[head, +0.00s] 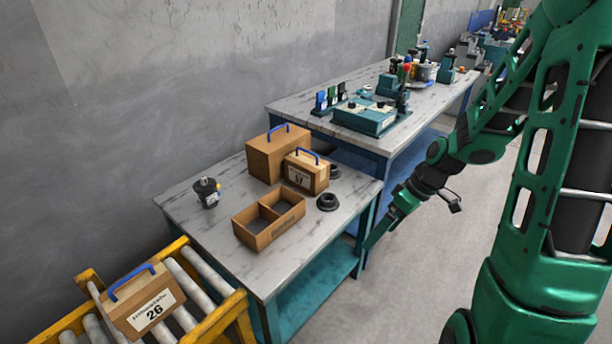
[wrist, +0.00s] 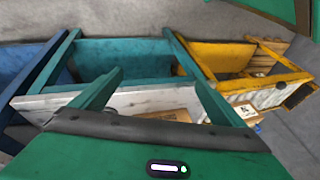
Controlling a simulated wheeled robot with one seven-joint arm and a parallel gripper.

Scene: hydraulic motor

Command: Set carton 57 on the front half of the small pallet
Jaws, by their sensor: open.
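A small brown carton (head: 305,175) with a blue handle and a pale label stands on the marble-topped table. Its number is too small to read surely but seems to end in 7. My gripper (head: 375,238) is beyond the table's right edge in the head view, apart from the carton. In the wrist view my gripper (wrist: 158,77) has its two fingers spread, with nothing held between them. A slatted wooden thing (wrist: 268,57) by the yellow frame in the wrist view may be the small pallet; I cannot tell. No pallet shows clearly in the head view.
The marble-topped table (head: 225,235) also bears a larger brown carton (head: 266,158), a divided open box (head: 263,235), a black motor part (head: 206,192) and black rings (head: 327,203). Carton 26 (head: 145,308) is on the yellow roller conveyor (head: 232,308). Open floor (head: 420,280) lies right of the table.

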